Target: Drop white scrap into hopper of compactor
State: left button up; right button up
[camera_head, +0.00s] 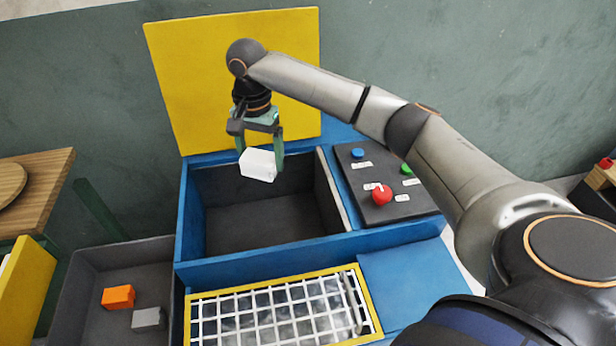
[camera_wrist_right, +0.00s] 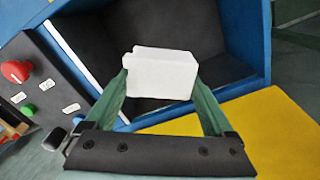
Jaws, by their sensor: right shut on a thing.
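My right gripper (camera_head: 261,151) is shut on the white scrap (camera_head: 258,165), a small white block. It holds the block over the open hopper (camera_head: 262,224) of the blue compactor (camera_head: 224,262), near its back side. In the right wrist view the white scrap (camera_wrist_right: 161,74) sits between the green fingers of my right gripper (camera_wrist_right: 160,82), with the dark hopper inside (camera_wrist_right: 205,30) behind it. My left gripper is not in view.
A control panel (camera_head: 390,208) with red, blue and green buttons is right of the hopper. A yellow lid (camera_head: 200,70) stands behind. A white grid (camera_head: 285,318) is in front. A grey bin (camera_head: 88,285) at left holds an orange block (camera_head: 118,297) and a grey block (camera_head: 149,319).

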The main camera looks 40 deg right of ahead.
jog(key=shift+f, duration=2.05)
jog(key=o, duration=1)
jog(key=shift+o, duration=0.2)
notch_tip(320, 180, up, 13)
jog(key=shift+f, duration=0.2)
jog(key=shift+f, duration=0.1)
